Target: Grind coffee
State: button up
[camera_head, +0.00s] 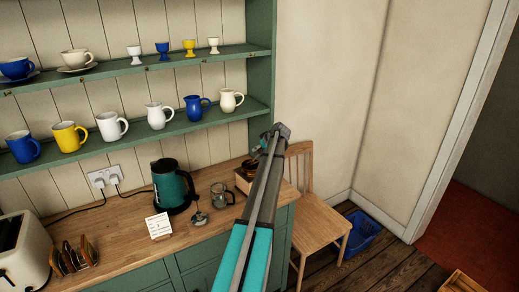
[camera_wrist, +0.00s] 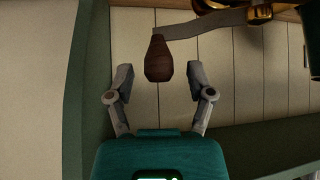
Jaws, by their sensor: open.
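The coffee grinder is a wooden box (camera_head: 243,180) at the right end of the counter, largely hidden behind my arm in the head view. In the wrist view its brass top (camera_wrist: 262,12) and grey crank arm (camera_wrist: 215,22) show at the top, with a dark brown wooden knob (camera_wrist: 158,60) at the crank's end. My gripper (camera_wrist: 160,78) is open, one finger on each side of the knob in the picture. Gaps show on both sides, with no visible contact. The depth between knob and fingers is hard to tell. In the head view the fingers are not clear.
On the wooden counter (camera_head: 115,240) stand a teal kettle (camera_head: 172,185), a glass jar (camera_head: 222,195), a small metal item (camera_head: 199,217), a card (camera_head: 158,226), a toast rack (camera_head: 74,257) and a toaster (camera_head: 22,252). Cups line the green shelves (camera_head: 135,133). A chair (camera_head: 318,225) stands right.

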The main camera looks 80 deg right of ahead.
grip_shut()
jog(key=shift+d, duration=0.15)
jog(key=shift+w+a, duration=0.1)
jog(key=shift+a, duration=0.1)
